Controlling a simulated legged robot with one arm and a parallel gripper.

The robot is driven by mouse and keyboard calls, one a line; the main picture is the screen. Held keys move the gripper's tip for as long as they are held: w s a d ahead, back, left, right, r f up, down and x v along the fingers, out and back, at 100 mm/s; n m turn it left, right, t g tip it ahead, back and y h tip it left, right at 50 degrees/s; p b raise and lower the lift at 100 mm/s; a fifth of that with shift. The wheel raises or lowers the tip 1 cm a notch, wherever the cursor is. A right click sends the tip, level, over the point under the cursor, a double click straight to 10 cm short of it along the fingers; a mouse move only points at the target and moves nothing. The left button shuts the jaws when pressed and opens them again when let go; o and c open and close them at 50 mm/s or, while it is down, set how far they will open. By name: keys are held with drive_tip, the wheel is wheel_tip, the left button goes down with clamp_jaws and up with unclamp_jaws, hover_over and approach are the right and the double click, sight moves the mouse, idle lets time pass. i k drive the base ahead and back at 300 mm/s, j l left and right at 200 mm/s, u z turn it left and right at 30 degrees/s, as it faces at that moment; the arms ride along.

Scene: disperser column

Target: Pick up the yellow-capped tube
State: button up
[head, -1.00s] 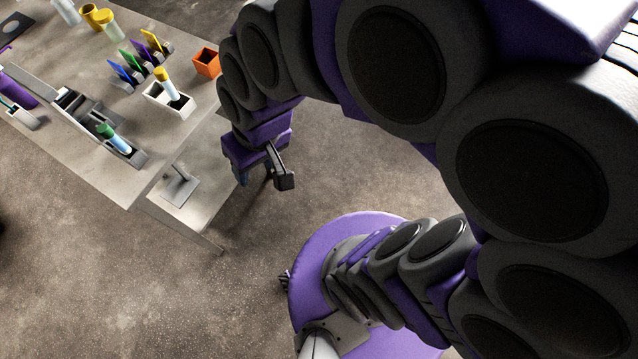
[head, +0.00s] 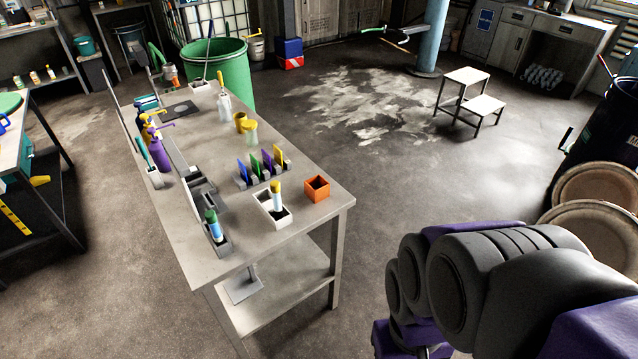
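The yellow-capped tube (head: 276,196) stands upright in a white open box (head: 286,219) near the right edge of the grey table (head: 255,244). Its yellow cap and upper body show; its lower end is hidden inside the box. My gripper (head: 428,351) is only partly in view at the bottom edge, well to the right of the table and apart from the tube. Its fingers are mostly cut off by the frame, so I cannot tell if they are open or shut.
A green-capped tube (head: 211,222) stands in a grey holder to the left. An orange box (head: 317,188) is to the right. Coloured upright plates (head: 267,163) and a yellow container (head: 241,122) are behind. Open floor lies between the table and my arm.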

sight(275, 185)
drive_tip(key=i+j+z, duration=0.25)
drive_tip(key=j+z, duration=0.15)
drive_tip(key=j, duration=1.15)
drive_tip(key=j+z, duration=0.4)
drive_tip(key=j, duration=1.15)
